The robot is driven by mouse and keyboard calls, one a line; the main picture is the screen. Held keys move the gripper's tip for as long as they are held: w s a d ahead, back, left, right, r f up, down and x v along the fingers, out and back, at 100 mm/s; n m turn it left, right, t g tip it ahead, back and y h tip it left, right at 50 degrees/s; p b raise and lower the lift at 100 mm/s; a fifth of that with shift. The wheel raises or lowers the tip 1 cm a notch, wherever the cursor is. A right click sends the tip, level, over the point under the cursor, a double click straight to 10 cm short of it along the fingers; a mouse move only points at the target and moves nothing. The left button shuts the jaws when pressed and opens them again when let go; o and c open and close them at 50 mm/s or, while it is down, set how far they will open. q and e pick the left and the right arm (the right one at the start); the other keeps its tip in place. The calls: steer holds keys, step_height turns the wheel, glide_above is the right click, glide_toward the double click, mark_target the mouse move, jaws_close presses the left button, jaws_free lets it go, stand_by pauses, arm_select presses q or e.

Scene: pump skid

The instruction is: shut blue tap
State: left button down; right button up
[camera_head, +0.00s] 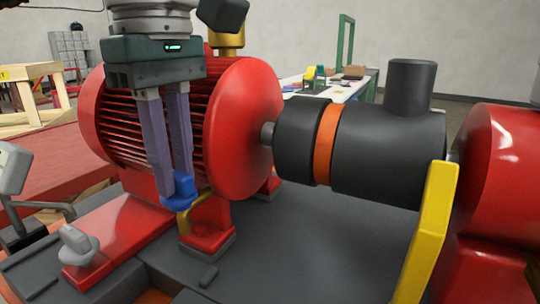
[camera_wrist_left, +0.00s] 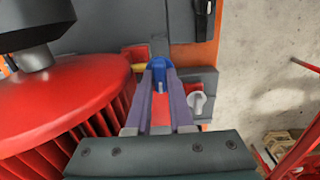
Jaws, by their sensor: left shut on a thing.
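The blue tap (camera_head: 178,201) sits low in front of the red finned motor, beside a brass-coloured pipe (camera_head: 198,200). My left gripper (camera_head: 178,190) reaches down from above with its two fingers shut on the blue tap. In the left wrist view the blue tap (camera_wrist_left: 159,68) shows between the fingertips of the left gripper (camera_wrist_left: 160,80). The fingers hide part of the tap, and I cannot tell its turn angle. My right gripper is in neither view.
The red motor (camera_head: 243,120) stands right behind the fingers. A grey tap (camera_head: 78,243) sits on a red block at the left, also seen in the left wrist view (camera_wrist_left: 197,102). A dark coupling (camera_head: 380,145) and yellow bar (camera_head: 428,235) stand to the right. The dark base plate (camera_head: 310,245) is mostly clear.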

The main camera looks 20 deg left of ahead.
arm_select(q)
steer(key=c, duration=0.8)
jaws_free()
